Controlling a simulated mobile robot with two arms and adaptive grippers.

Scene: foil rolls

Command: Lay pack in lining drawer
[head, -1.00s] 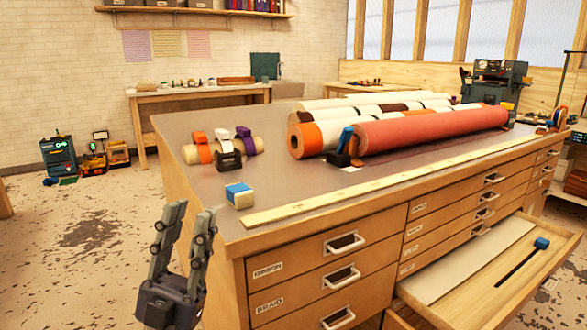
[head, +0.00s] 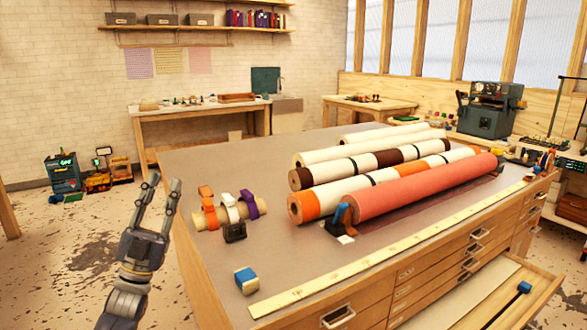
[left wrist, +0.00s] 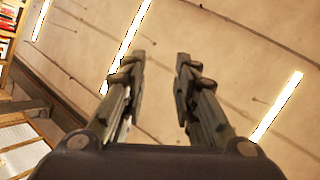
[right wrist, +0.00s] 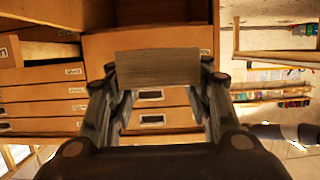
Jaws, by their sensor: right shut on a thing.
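In the right wrist view my right gripper (right wrist: 158,70) is shut on a flat-sided grey-brown block, which appears to be the pack (right wrist: 158,66). The right gripper and pack are out of the head view. An open drawer (head: 538,300) shows at the lower right of the head view, partly cut off by the frame; its label cannot be read. A pale lining sheet and a blue-headed tool (head: 524,287) lie in it. My left gripper (head: 163,182) is open and empty, raised left of the cabinet; it also shows in the left wrist view (left wrist: 159,65).
The cabinet top (head: 290,255) carries several long rolls (head: 425,185), banded small rolls (head: 228,212), a blue-and-white block (head: 246,280) and a long ruler (head: 390,255) along the front edge. Closed drawers (right wrist: 40,110) show in the right wrist view.

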